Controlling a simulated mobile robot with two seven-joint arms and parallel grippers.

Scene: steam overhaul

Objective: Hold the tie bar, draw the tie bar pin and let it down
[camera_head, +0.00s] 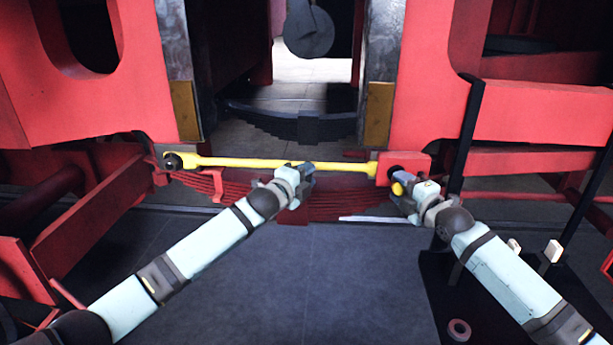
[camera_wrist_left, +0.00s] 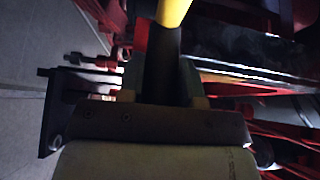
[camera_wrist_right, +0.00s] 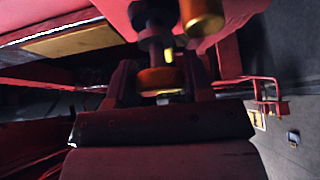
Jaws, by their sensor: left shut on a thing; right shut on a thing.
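The yellow tie bar (camera_head: 255,162) runs level across the gap between the two red frame sides. Its left end meets a dark round fitting and its right end meets a red block. My left gripper (camera_head: 301,170) is shut on the bar right of its middle; in the left wrist view the bar (camera_wrist_left: 172,12) passes between the fingers. My right gripper (camera_head: 401,187) is shut at the red block on what looks like the tie bar pin, whose orange collar (camera_wrist_right: 160,80) shows between the fingers in the right wrist view. How far the pin sits in its hole is hidden.
A red leaf spring (camera_head: 340,200) lies behind and below the bar. Red frame plates (camera_head: 425,85) stand on both sides. A black stand (camera_head: 430,275) with small parts is at the lower right, under my right arm. The dark floor (camera_head: 310,270) in front is clear.

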